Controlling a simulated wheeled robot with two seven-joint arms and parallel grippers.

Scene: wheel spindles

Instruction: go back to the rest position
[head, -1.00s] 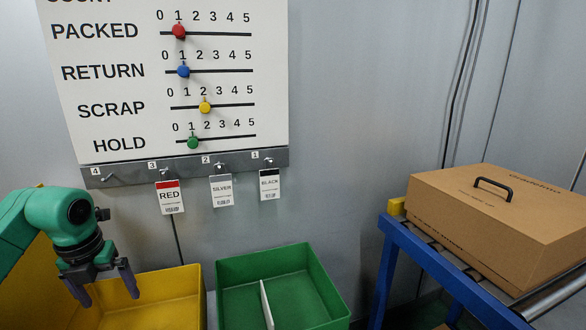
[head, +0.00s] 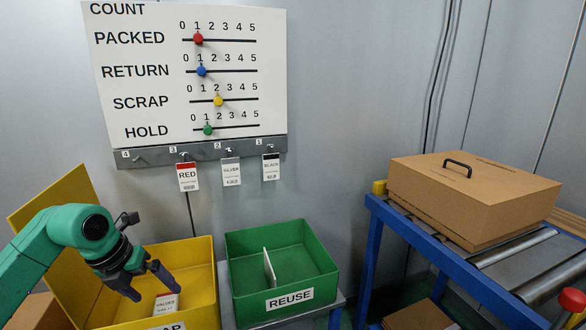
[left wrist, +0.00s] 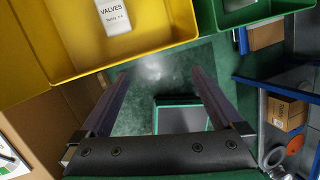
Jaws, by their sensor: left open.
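My left gripper (head: 155,291) is open, with its two dark fingers apart and nothing between them. In the head view it hangs at the left, in front of the yellow bin (head: 204,270). In the left wrist view the open fingers (left wrist: 160,74) point over the dark green floor, with the yellow bin (left wrist: 178,37) beyond their tips. A white VALVES card or packet (head: 167,304) lies in that bin, and it also shows in the left wrist view (left wrist: 116,15). My right gripper is in neither view.
A green REUSE bin (head: 327,286) with a white divider stands to the right. A lidded cardboard box (head: 470,200) sits on a blue-framed roller conveyor (head: 372,240). A count board (head: 265,75) with sliders and three hanging tags is on the wall.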

